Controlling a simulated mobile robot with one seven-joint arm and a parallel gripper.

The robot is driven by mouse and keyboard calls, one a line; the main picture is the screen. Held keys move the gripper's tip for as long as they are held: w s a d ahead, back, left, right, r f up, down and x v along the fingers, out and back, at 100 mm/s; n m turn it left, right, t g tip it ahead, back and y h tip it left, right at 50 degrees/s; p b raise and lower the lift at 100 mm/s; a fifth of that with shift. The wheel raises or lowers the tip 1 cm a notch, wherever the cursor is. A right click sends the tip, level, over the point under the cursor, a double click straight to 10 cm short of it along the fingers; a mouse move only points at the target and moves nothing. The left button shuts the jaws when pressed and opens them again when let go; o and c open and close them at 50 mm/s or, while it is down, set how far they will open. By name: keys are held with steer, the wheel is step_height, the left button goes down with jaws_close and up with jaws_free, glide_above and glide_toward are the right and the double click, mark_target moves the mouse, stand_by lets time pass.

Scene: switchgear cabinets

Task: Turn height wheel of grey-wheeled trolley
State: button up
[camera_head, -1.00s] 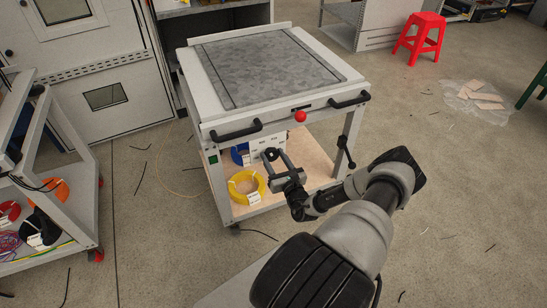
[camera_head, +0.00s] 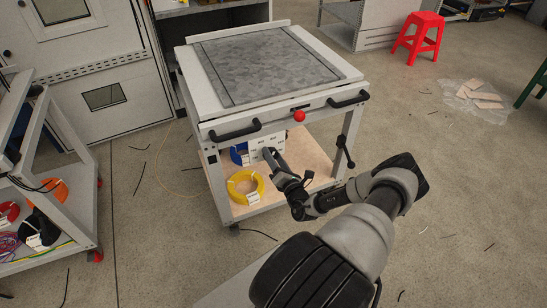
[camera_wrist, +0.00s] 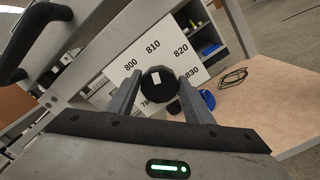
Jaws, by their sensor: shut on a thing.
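The trolley (camera_head: 207,112) has a grey patterned top and stands in the middle of the head view. Its height wheel, a small dark knob (camera_wrist: 160,88), sits at a white scale plate (camera_wrist: 139,68) marked 800 to 830. My gripper (camera_wrist: 159,80) has one finger on each side of the knob and is shut on it. In the head view my gripper (camera_head: 273,158) reaches under the trolley's front rail, and the knob is hidden behind it.
A yellow coil (camera_head: 245,186) lies on the trolley's wooden lower shelf (camera_head: 316,170). Black handles (camera_head: 236,131) and a red knob (camera_head: 299,116) are on the front rail. Another trolley with red castors (camera_head: 98,255) stands at left. A red stool (camera_head: 420,38) is far right.

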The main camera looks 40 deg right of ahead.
steer(key=shift+m, duration=0.3)
steer(key=o, duration=1)
steer(key=shift+o, duration=0.2)
steer(key=p+v, duration=0.3)
steer(key=v, duration=1.4)
steer(key=shift+s+a, duration=0.15)
steer(key=shift+s, duration=0.05)
steer(key=shift+r, duration=0.1)
